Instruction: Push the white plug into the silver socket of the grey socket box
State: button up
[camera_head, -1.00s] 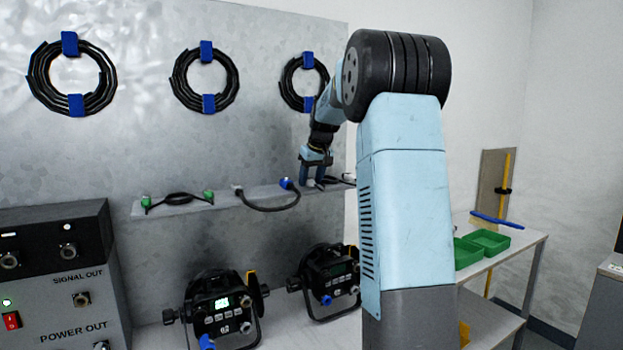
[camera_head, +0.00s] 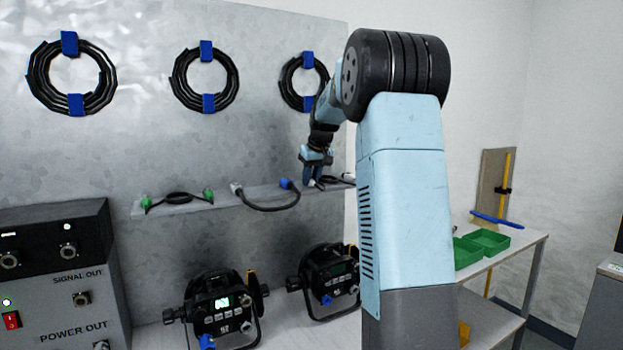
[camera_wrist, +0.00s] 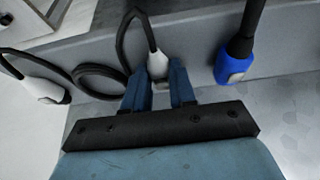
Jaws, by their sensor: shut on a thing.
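My gripper (camera_wrist: 158,88) is shut on a white plug (camera_wrist: 157,65), whose black cable loops up and to the left. In the head view my gripper (camera_head: 313,184) is at the right end of the wall shelf, and the plug is too small there to make out clearly. A second white plug (camera_wrist: 42,90) is at the left of the wrist view, apart from my fingers. The grey socket box (camera_head: 50,318) stands at the lower left of the head view, with a silver socket (camera_head: 82,299) and another socket (camera_head: 101,345) cut by the frame's bottom.
The shelf (camera_head: 225,197) also holds a blue-ended cable (camera_head: 287,184) and a green-ended cable (camera_head: 175,198). The blue plug (camera_wrist: 237,66) is right of my fingers. Coiled cables (camera_head: 206,77) hang above.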

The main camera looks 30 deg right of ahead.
grip_shut()
jog(key=shift+r, duration=2.55)
